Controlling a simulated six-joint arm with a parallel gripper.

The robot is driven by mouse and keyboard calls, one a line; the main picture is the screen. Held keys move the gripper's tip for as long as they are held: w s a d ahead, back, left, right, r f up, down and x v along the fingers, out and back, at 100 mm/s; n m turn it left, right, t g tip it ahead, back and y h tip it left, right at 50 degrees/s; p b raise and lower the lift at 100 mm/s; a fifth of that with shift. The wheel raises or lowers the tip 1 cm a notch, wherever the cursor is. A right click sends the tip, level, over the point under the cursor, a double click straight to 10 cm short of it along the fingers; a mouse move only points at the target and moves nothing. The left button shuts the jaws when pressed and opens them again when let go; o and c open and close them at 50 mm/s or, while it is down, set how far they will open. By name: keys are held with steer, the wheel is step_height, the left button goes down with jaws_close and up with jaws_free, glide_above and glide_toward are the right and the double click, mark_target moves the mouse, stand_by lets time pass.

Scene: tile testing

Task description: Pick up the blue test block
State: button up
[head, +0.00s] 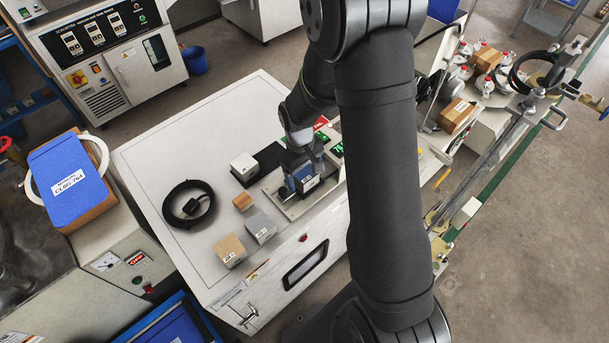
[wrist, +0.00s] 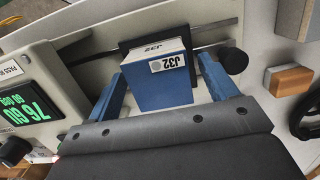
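The blue test block (wrist: 163,92) stands between the two fingers of my gripper (wrist: 163,72) in the wrist view. It has a blue face and a pale top with a J32 label. The fingers are apart, one on each side of it, with what look like narrow gaps, so the gripper looks open around it. In the head view the block (head: 306,184) shows under my gripper (head: 301,167) on the testing machine (head: 297,206). Its far side is hidden by the gripper and wrist.
A white block (head: 244,166), a small orange-brown block (head: 242,201), a grey block (head: 261,227) and a tan block (head: 230,251) stand left of the gripper. A black cable coil (head: 189,204) lies farther left. A green display (wrist: 27,108) and a dark knob (wrist: 233,61) flank the fingers.

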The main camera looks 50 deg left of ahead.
steer(key=c, duration=1.3)
steer(key=shift+r, duration=0.1)
